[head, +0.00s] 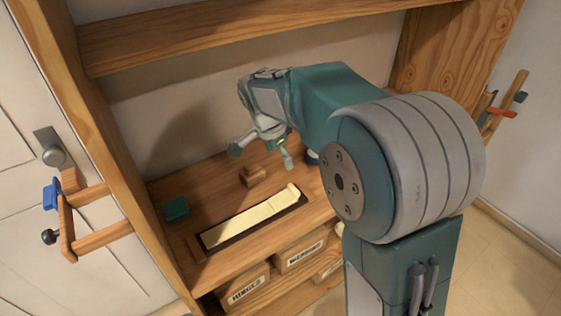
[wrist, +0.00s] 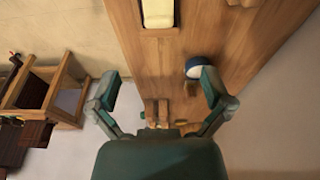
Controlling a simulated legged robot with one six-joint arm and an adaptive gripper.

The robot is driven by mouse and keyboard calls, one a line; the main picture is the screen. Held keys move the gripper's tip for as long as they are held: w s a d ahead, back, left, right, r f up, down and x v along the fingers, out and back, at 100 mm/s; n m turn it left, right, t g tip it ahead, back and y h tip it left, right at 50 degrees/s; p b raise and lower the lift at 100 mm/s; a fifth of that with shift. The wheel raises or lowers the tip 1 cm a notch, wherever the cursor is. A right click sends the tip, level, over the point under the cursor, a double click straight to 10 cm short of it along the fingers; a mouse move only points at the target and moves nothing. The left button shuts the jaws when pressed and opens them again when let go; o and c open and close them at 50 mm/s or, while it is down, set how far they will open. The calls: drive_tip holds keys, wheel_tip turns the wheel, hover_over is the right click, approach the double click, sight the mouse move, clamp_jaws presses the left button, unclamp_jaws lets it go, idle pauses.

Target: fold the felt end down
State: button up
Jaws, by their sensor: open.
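A long cream strip (head: 250,220) lies along a dark base on the wooden bench. A short raised cream piece (head: 293,190) stands at its right end; I cannot tell whether this is the felt end. In the wrist view, one end of a cream piece (wrist: 157,12) shows at the top edge, beyond my fingers. My gripper (head: 262,154) is open and empty above the back of the bench, behind the strip. In the wrist view my gripper (wrist: 159,84) has its two fingers spread wide, with nothing between the tips but the bench below.
A small wooden block (head: 252,175) stands behind the strip, and a green block (head: 175,208) sits at the left. A round blue and white thing (wrist: 196,67) is near one finger. Labelled boxes (head: 300,251) fill the shelf below. A wooden upright (head: 120,140) bounds the left.

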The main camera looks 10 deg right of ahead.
idle(0.3)
drive_tip(key=s+d+r+n+t+y, duration=0.1)
drive_tip(key=s+n, duration=0.5)
drive_tip(key=s, duration=0.6)
drive_tip(key=s+d+r+n+t+y, duration=0.1)
drive_tip(key=s+d+r+n+t, duration=0.2)
drive_tip(key=s+n, duration=0.4)
drive_tip(key=s+r, duration=0.1)
drive_tip(key=s, duration=0.5)
drive_tip(key=shift+s+r+t, duration=0.25)
drive_tip(key=shift+r+t, duration=0.05)
drive_tip(key=shift+d, duration=0.1)
